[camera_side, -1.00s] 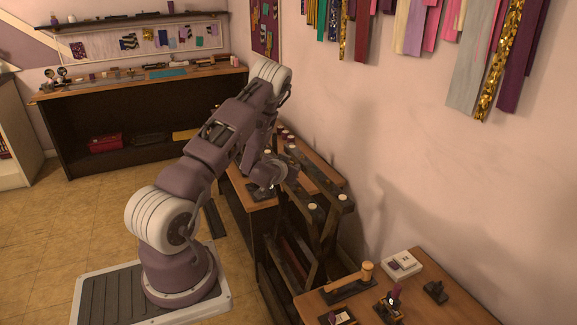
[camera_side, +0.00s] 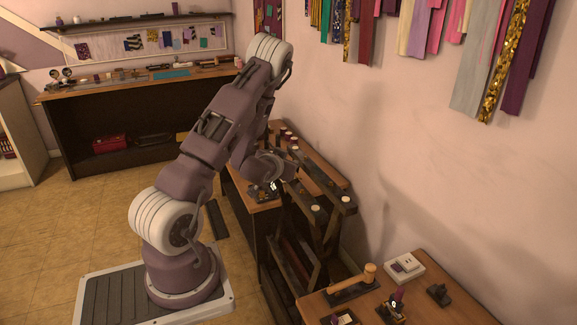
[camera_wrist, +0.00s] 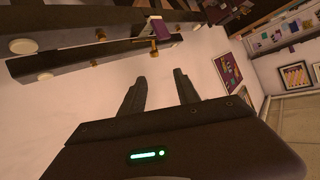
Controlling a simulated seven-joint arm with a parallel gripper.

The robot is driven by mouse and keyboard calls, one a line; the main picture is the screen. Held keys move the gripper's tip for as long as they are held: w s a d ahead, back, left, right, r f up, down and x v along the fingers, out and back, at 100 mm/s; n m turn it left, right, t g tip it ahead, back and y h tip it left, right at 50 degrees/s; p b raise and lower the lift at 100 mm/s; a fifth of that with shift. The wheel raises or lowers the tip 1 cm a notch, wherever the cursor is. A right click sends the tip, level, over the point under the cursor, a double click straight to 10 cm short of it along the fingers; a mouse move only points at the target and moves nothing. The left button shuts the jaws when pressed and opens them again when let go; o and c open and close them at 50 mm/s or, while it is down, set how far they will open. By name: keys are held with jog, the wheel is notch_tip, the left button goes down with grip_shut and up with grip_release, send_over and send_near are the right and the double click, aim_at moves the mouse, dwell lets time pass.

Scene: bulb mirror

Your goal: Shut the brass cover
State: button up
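I cannot pick out the brass cover for certain in either view. A small device with brass-coloured and purple parts (camera_side: 393,306) stands on the front right table in the side view; its details are too small to tell. My gripper (camera_wrist: 158,75) is open in the wrist view, its two dark fingers apart with nothing between them. In the side view my wrist is over the dark rack beside the wall, and the fingers are hard to make out. Beyond the fingers, the wrist view shows a dark beam with a brass-coloured peg (camera_wrist: 153,47) and a purple block (camera_wrist: 165,27).
The dark rack with white-capped posts (camera_side: 316,208) stands close to the wall. A wooden-handled tool (camera_side: 369,274) and a white box (camera_side: 404,267) are on the front right table (camera_side: 450,312). A long workbench (camera_side: 140,75) stands at the back left.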

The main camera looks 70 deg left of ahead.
notch_tip(320, 180, up, 6)
jog(key=s+a+f+n+g+h, duration=0.1)
jog(key=s+a+f+n+g, duration=0.1)
jog(key=s+a+n+g, duration=0.35)
jog(key=s+a+f+n+g+h, duration=0.1)
jog(key=s+a+f+n+g, duration=0.15)
jog(key=a+n, duration=0.6)
jog(key=w+d+r+n+t+h, duration=0.4)
jog(key=w+d+r+n+h, duration=0.2)
jog(key=w+n+h, duration=0.45)
jog(key=f, duration=0.3)
jog(key=w+f+n+y, duration=0.1)
jog(key=f, duration=0.3)
jog(key=w+d+f+n+y, duration=0.1)
jog(key=f, duration=0.2)
jog(key=shift+w+f, duration=0.1)
jog(key=shift+f, duration=0.15)
jog(key=shift+w+f, duration=0.25)
jog(key=shift+f, duration=0.3)
grip_shut()
